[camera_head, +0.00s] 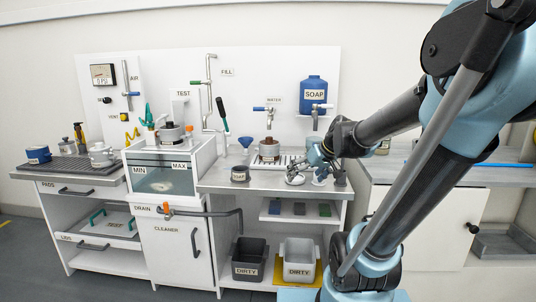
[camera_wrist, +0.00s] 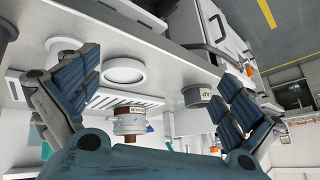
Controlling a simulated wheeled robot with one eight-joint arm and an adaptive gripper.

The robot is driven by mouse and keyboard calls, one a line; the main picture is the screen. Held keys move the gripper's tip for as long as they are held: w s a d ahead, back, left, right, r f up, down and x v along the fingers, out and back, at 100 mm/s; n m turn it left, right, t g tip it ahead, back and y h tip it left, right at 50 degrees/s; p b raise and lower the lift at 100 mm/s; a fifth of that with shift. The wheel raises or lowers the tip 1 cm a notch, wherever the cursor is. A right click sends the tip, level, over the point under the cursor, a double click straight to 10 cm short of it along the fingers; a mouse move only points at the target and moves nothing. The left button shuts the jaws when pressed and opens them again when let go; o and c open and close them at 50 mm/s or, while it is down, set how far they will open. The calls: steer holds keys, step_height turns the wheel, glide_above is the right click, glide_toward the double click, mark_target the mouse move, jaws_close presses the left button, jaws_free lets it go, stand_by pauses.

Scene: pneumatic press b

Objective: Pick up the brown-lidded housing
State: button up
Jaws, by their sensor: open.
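The brown-lidded housing (camera_head: 269,150) stands on the slatted drain grille below the water tap, in the middle of the bench. In the wrist view, which is turned upside down, the housing (camera_wrist: 129,122) is a pale ribbed cylinder with a label and a brown top pointing down the picture. My gripper (camera_head: 322,152) is to the right of the housing in the head view, apart from it. In the wrist view my gripper (camera_wrist: 160,75) has its fingers wide apart with nothing between the tips; the housing shows beyond them. The housing's base is partly hard to make out.
A dark labelled pot (camera_head: 240,173) stands left of the grille and also shows in the wrist view (camera_wrist: 197,95). A blue funnel (camera_head: 245,143) and the water tap (camera_head: 270,115) are close to the housing. A round pale dish (camera_head: 295,179) lies at the front edge.

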steer(key=w+a+r+n+t+y, duration=0.1)
steer(key=w+a+r+y, duration=0.2)
steer(key=w, duration=0.6)
steer(key=w+a+r+n+t, duration=0.2)
steer(key=w+a+r, duration=0.15)
steer(key=w, duration=0.45)
steer(key=t+y, duration=0.1)
steer(key=t, duration=0.1)
glide_toward(272, 139)
steer(key=shift+n, duration=0.3)
steer(key=shift+x, duration=6.05)
steer(key=shift+s, duration=0.1)
steer(key=c, duration=1.9)
steer(key=shift+c, duration=0.2)
